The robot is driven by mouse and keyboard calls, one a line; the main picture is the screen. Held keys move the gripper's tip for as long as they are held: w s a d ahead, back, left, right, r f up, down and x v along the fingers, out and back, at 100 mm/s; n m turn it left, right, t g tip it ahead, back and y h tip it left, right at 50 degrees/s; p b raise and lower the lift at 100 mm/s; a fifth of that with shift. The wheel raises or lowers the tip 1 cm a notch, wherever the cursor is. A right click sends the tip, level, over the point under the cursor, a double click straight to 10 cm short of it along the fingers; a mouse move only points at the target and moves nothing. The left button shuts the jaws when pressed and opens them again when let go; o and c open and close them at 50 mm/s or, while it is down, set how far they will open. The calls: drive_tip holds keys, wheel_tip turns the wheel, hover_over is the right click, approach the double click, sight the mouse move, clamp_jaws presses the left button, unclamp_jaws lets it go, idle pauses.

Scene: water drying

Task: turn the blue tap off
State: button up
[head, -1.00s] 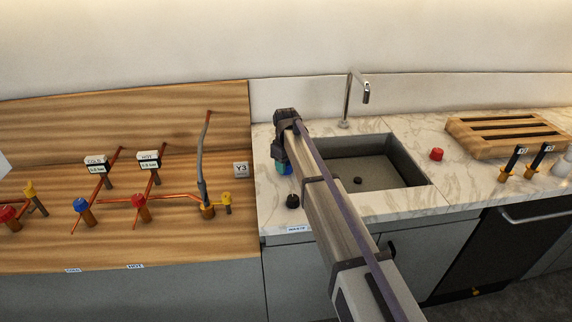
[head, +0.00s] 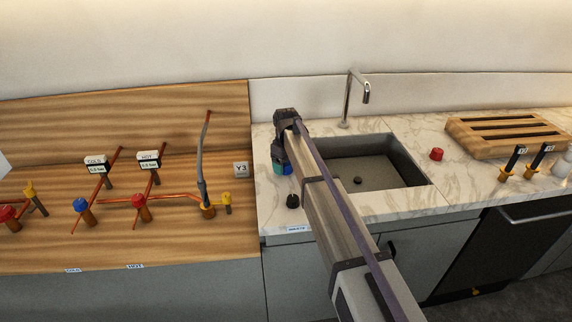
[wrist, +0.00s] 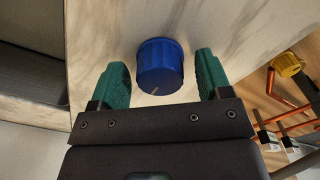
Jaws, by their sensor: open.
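The blue tap knob (wrist: 160,62) stands on the marble counter in the wrist view, with a pale mark on its near face. My gripper (wrist: 161,74) is open, with one green finger on each side of the knob and a gap visible on both sides. In the head view, my gripper (head: 279,168) is at the counter left of the sink, and only a small part of the blue knob (head: 287,169) shows beside it. Another blue knob (head: 81,205) sits on a copper pipe on the wooden board at the left.
A black knob (head: 292,201) stands close in front of my gripper. The sink (head: 405,150) is to the right, with a red knob (head: 437,154) and a wooden rack (head: 470,140) beyond. Copper pipes with red knobs (head: 139,201) cover the left board.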

sight(286, 163)
wheel_tip(286, 163, up, 11)
drive_tip(key=p, duration=1)
drive_tip(key=shift+f, duration=0.15)
drive_tip(key=s+d+m, duration=0.3)
drive_tip(key=s+d, duration=0.4)
drive_tip(key=s, duration=0.4)
drive_tip(key=s+d+m, duration=0.3)
drive_tip(key=s+d, duration=0.5)
drive_tip(key=s, duration=0.3)
drive_tip(key=s+d+f+m, duration=0.1)
drive_tip(key=s+d+m, duration=0.3)
drive_tip(key=s+d, duration=0.4)
drive_tip(key=s, duration=0.4)
drive_tip(key=shift+b, duration=0.3)
drive_tip(key=shift+s, duration=0.1)
